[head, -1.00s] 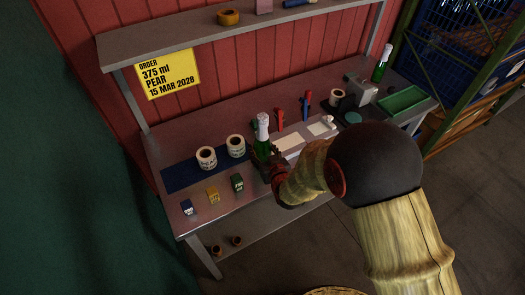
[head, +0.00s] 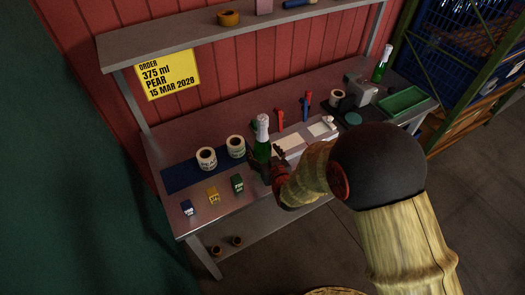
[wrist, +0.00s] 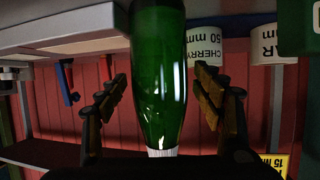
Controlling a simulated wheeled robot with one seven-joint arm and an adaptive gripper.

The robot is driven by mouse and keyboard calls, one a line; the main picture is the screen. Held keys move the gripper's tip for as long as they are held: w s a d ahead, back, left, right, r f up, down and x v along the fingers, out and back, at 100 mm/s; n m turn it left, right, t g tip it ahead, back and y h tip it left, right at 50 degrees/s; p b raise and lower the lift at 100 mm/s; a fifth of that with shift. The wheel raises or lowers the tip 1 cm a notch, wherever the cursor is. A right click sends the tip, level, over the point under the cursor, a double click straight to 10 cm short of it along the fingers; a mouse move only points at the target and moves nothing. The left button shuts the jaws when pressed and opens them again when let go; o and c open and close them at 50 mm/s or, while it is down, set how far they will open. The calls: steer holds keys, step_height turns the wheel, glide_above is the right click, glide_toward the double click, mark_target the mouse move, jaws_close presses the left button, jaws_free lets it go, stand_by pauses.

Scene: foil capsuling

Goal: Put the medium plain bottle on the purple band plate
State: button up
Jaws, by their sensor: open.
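A green bottle (head: 262,150) with a white top stands upright on the bench, left of the white pads. In the wrist view, which is upside down, the bottle (wrist: 158,70) is between my fingers, with a gap on each side. My gripper (head: 268,160) is open around or just in front of it, holding nothing. Another green bottle (head: 382,65) with a white top stands at the bench's far right end. I cannot make out a purple band on any plate; the bottle's base is partly hidden by my gripper.
Two label rolls (head: 206,158) stand on a dark blue mat (head: 180,177) left of the bottle. Small blue, yellow and green boxes (head: 213,196) line the front edge. White pads (head: 290,143), a grey machine (head: 360,88) and a green tray (head: 402,101) lie rightward. A shelf (head: 190,40) overhangs the back.

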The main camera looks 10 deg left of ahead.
steer(key=p+v, duration=0.1)
steer(key=v, duration=1)
steer(key=shift+s, duration=0.2)
